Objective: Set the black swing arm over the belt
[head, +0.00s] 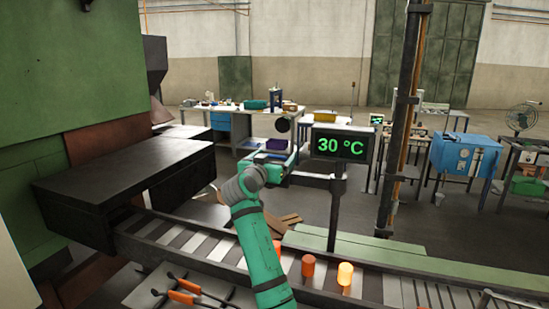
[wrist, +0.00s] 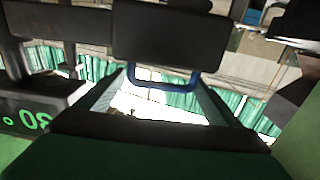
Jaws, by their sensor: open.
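The black swing arm (head: 312,181) reaches left from a dark post (head: 336,215) on the far side of the conveyor belt (head: 395,292). In the wrist view its dark end block (wrist: 165,38) fills the upper middle, with a blue loop handle (wrist: 165,84) on it. My gripper (head: 288,163) is at the left end of the swing arm. In the wrist view my gripper (wrist: 161,76) is open, its two fingers on either side of the blue handle. I cannot tell whether they touch it. My own arm hides part of the belt.
A display reading 30 °C (head: 341,145) stands above the swing arm. Orange billets (head: 345,273) stand on the belt at the right. A tall dark pole (head: 398,130) rises behind. A dark furnace housing (head: 125,190) stands left, and orange-handled tools (head: 185,290) lie in front.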

